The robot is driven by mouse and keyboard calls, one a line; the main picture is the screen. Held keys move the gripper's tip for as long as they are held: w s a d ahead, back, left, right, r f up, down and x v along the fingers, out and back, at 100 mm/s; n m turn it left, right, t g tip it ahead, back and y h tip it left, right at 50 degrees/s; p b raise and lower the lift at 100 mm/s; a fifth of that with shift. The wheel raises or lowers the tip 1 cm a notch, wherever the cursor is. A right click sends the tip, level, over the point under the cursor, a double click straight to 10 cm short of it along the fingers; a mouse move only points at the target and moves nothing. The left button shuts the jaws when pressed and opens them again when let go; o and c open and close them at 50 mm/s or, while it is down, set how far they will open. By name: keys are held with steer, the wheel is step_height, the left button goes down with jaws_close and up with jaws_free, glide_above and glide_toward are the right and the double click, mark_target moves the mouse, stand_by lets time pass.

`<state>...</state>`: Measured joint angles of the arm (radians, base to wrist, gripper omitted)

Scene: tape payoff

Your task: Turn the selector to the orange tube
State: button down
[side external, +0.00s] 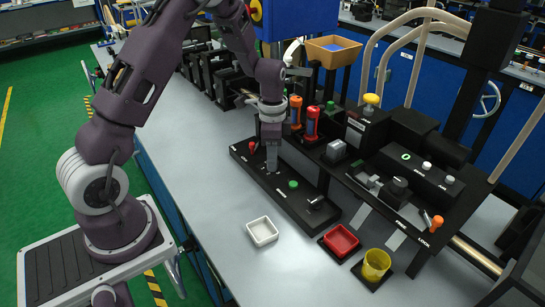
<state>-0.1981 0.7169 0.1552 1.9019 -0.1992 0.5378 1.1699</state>
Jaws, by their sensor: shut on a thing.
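My gripper (271,166) points straight down over a long black control panel (312,205). Its fingers are closed on a small part of that panel, which looks like the selector; the fingers hide most of it, so I cannot read which way it points. Two upright tubes stand just behind the panel: an orange one (295,111) with a blue band and a red one (311,122) with a blue band. The gripper is in front of and to the left of both, apart from them.
A white tray (262,231), red tray (341,240) and yellow cup (376,264) stand in front. A black machine fills the right. The grey table's left front is clear.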

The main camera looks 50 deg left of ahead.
steer(key=n, duration=1.1)
steer(key=shift+n, duration=0.3)
steer(key=n, duration=1)
steer(key=shift+r+n, duration=0.1)
steer(key=shift+n, duration=0.3)
steer(key=c, duration=1.1)
jaws_free()
